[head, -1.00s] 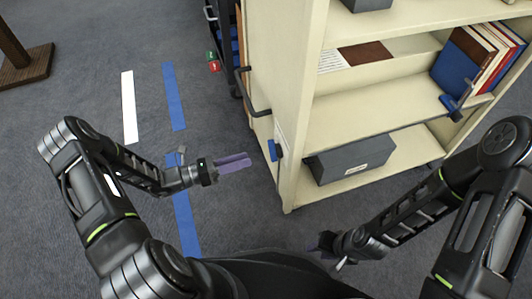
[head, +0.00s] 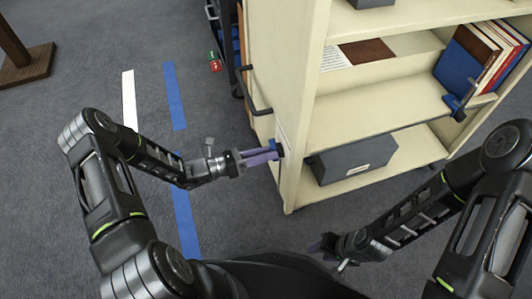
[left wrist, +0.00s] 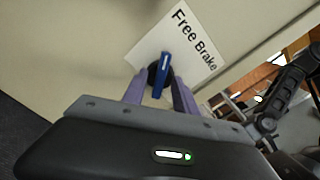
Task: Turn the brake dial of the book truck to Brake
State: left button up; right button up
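The book truck (head: 289,110) is a cream shelf unit. On its end panel is a white label (left wrist: 150,45) reading "Free Brake", and beside it the brake dial (left wrist: 163,72), a dark round base with a blue bar. In the left wrist view, the bar's upper end points roughly toward the word "Free". My left gripper (head: 265,155) is at the dial in the head view. In the left wrist view (left wrist: 160,92), its purple fingers stand open on either side of the bar, with gaps visible. My right gripper (head: 322,245) is low at the truck's front, its fingers partly hidden.
A dark handle (head: 254,95) sticks out of the end panel above the dial. A grey box (head: 350,160) lies on the low shelf, and books (head: 470,62) stand on a shelf above. Blue tape (head: 174,95) and white tape (head: 129,98) mark the open floor at left.

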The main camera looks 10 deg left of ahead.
pick_arm(q)
jog(key=shift+c, duration=0.4)
grip_shut()
jog(key=shift+m, duration=0.4)
jog(key=shift+s+m+p, duration=0.1)
jog(key=shift+m+p, duration=0.6)
jog(key=shift+m, duration=5.8)
